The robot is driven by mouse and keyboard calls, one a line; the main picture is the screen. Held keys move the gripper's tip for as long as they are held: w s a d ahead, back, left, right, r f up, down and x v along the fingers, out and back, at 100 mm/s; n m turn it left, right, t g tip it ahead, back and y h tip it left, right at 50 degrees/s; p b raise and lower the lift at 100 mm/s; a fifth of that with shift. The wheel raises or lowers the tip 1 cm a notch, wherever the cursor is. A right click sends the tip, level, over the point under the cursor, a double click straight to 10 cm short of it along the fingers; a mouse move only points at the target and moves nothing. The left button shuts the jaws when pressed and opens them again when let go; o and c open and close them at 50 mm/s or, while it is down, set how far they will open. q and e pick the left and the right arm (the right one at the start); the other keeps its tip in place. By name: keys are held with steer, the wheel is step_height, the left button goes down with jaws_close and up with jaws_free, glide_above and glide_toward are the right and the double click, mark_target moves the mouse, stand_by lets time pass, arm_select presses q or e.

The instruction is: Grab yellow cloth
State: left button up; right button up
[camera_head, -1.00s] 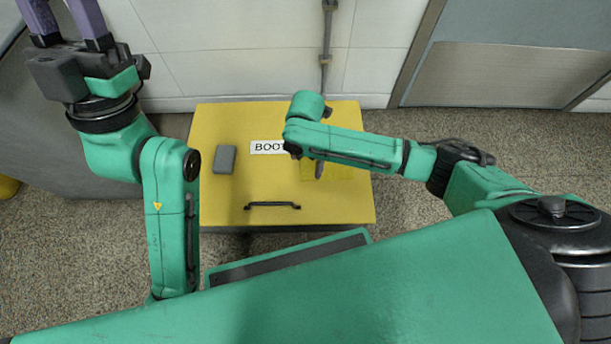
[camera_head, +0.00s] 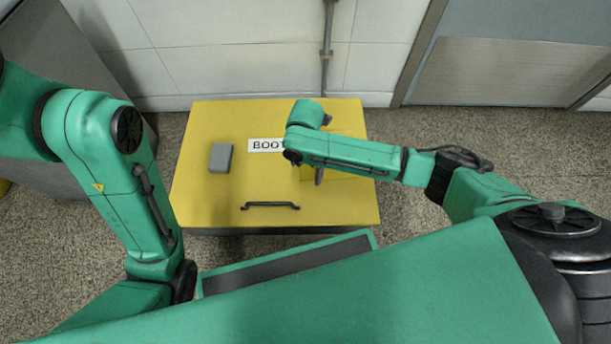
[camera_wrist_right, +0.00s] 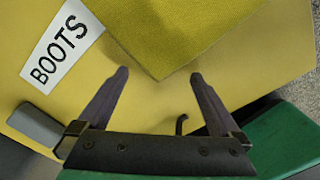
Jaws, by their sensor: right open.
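The yellow cloth (camera_wrist_right: 190,25) lies flat on the yellow top of a chest, with one corner pointing towards my right gripper in the right wrist view. In the head view, only a slightly darker patch of the cloth (camera_head: 345,178) shows below my right forearm. My right gripper (camera_wrist_right: 158,75) is open and empty, its two fingertips apart on either side of the cloth's corner. In the head view, a fingertip of the right gripper (camera_head: 319,176) points down over the cloth. Its height above the cloth is hard to tell. My left gripper is out of view.
The yellow chest (camera_head: 225,195) has a BOOTS label (camera_head: 265,145), a grey block (camera_head: 220,158) on its left and a dark handle (camera_head: 270,205) near its front. A wall and pipe (camera_head: 326,50) stand behind. Bare floor (camera_head: 420,220) shows to the right.

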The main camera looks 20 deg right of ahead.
steer(key=shift+f, duration=0.55)
steer(key=shift+f, duration=0.15)
steer(key=shift+c, duration=0.3)
